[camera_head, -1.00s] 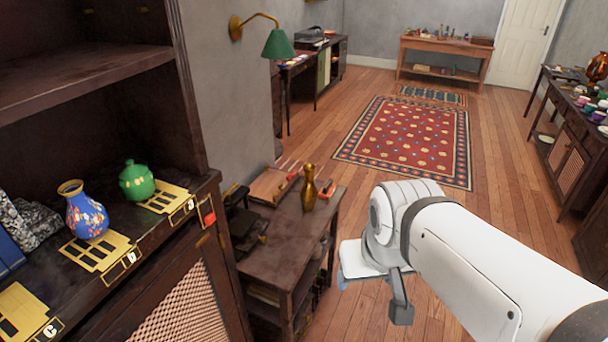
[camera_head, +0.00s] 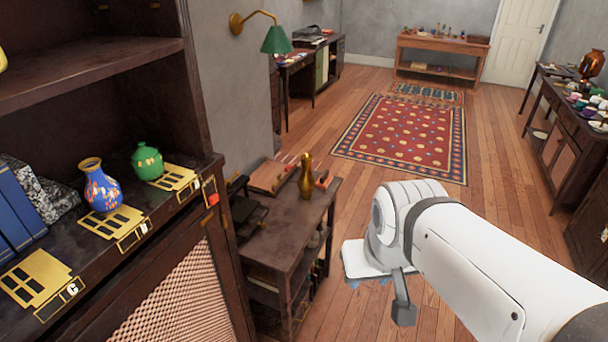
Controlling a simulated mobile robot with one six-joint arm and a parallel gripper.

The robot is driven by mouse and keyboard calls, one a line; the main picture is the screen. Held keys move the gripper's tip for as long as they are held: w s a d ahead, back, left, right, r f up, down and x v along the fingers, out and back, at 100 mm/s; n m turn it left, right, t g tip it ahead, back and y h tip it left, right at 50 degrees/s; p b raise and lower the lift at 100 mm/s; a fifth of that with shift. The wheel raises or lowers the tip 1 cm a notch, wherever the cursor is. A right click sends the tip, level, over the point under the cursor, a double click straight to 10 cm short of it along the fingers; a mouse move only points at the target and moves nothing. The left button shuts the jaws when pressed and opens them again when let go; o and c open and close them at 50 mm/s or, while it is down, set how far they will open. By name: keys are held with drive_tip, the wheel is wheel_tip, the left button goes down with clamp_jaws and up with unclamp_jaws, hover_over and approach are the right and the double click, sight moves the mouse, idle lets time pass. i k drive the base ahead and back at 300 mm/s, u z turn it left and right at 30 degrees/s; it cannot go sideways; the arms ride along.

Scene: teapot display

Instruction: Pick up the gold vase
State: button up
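A slim gold vase (camera_head: 306,180) with a narrow neck stands upright on top of a small dark wooden side table (camera_head: 285,232), near its back right part. My gripper (camera_head: 372,282) hangs to the right of the side table, apart from the vase and lower in the picture. My white arm comes in from the lower right. Nothing held shows.
A dark cabinet on the left holds a blue patterned vase (camera_head: 102,187) and a green pot (camera_head: 147,161). A wooden box (camera_head: 270,177) lies beside the gold vase. A copper-coloured vase (camera_head: 591,64) stands at far right. The wood floor around the red rug (camera_head: 405,137) is clear.

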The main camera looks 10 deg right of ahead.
sight(307, 184)
drive_tip(key=z, duration=0.2)
drive_tip(key=i, duration=1.3)
drive_tip(key=u, duration=0.6)
drive_tip(key=k, duration=0.85)
drive_tip(key=u, duration=0.15)
drive_tip(key=i, duration=0.9)
drive_tip(key=z, duration=0.05)
